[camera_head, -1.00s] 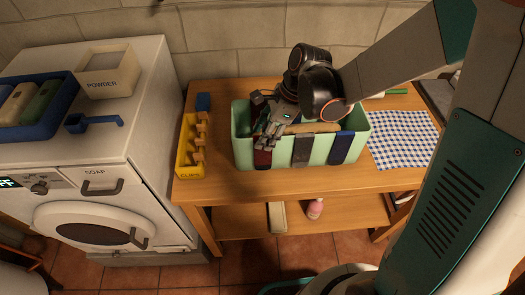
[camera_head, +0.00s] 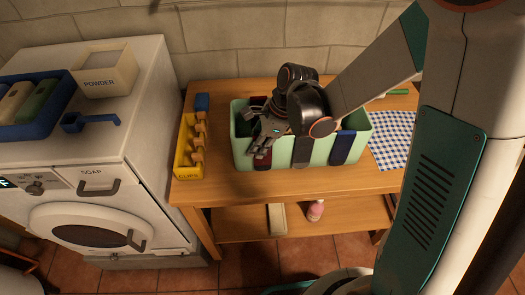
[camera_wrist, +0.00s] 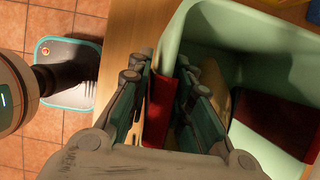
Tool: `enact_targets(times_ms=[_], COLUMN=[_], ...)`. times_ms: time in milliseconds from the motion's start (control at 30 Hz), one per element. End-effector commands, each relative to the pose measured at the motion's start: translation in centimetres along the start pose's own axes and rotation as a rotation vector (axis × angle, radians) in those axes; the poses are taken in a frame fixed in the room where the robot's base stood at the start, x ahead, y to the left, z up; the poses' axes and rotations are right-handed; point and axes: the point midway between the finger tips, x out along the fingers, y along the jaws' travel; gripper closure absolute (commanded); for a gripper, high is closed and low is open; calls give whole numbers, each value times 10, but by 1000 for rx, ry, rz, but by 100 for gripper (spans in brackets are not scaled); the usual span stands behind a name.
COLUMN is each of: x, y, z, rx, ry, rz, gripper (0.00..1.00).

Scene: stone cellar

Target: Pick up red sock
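A red sock (camera_head: 262,162) hangs over the front wall of a pale green bin (camera_head: 281,155) on the wooden table. In the wrist view the red sock (camera_wrist: 158,108) lies between the two fingers of my gripper (camera_wrist: 165,88). The fingers are apart and straddle the bin's near wall, one outside and one inside. Whether they touch the sock cannot be told. In the head view my gripper (camera_head: 262,146) covers the sock's upper part. A darker red cloth (camera_wrist: 284,122) shows at the bin's far side in the wrist view.
A grey sock (camera_head: 302,153) and a blue sock (camera_head: 344,148) also hang over the front wall. A yellow clips tray (camera_head: 189,148) stands left of the bin. A checkered cloth (camera_head: 391,136) lies to the right. A white washing machine (camera_head: 75,185) stands at the left.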

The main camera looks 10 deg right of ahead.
Motion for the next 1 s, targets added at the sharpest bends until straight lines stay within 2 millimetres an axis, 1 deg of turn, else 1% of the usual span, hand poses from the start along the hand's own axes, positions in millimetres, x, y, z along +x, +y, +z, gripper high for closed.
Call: enact_targets(times_ms=[300, 467, 667, 1000], x=[-1, -7, -30, -88], y=[0, 0, 0, 0], z=[0, 3, 12, 36], rx=[0, 0, 0, 0], ry=[0, 0, 0, 0], rz=[0, 0, 0, 0], gripper=[99, 99, 99, 99])
